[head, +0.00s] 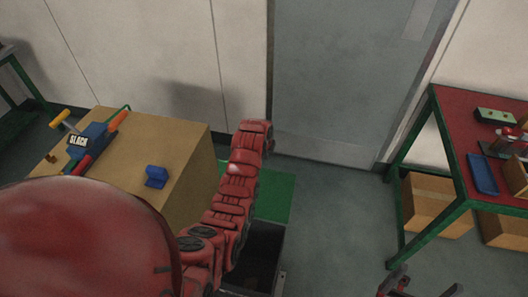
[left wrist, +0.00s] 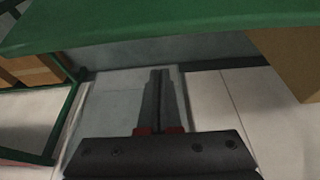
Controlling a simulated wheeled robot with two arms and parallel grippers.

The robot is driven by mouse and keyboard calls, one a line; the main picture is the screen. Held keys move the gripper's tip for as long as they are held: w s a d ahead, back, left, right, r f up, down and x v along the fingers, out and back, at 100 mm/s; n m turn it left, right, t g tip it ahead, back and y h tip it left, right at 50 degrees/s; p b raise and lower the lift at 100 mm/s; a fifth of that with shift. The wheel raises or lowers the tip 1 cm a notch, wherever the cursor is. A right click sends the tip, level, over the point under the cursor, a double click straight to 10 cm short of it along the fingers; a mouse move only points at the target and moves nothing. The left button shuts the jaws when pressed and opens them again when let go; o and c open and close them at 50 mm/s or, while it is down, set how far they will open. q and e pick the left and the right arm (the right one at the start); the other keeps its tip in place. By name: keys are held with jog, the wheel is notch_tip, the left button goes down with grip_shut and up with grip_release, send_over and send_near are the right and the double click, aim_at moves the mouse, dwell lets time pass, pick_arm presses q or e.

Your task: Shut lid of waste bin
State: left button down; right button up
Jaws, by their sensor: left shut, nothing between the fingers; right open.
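The waste bin (head: 265,248) stands at the lower middle of the head view, partly behind my left arm. Its dark inside shows, and its green lid (head: 276,199) stands open on the far side. The lid also crosses the top of the left wrist view (left wrist: 150,28). My left arm reaches over the bin and lid; its fingers are hidden in the head view. In the left wrist view my left gripper (left wrist: 159,78) is shut and empty, with the lid's edge apart from its fingertips in the picture. My right gripper (head: 422,287) is open and empty at the bottom edge.
A grey door (head: 340,80) is behind. The floor (head: 340,220) between is clear.

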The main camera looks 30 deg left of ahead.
pick_arm(q)
jog(key=shift+s+d+f+p, duration=0.1)
jog(key=shift+s+f+p, duration=0.3)
jog(key=shift+f, duration=0.4)
jog(key=shift+s+d+f+p, duration=0.1)
jog(key=shift+s+f+p, duration=0.25)
jog(key=shift+f+p, duration=0.3)
jog(key=shift+s+d+f+p, duration=0.1)
jog(key=shift+s+f+p, duration=0.25)
jog(key=shift+f, duration=0.55)
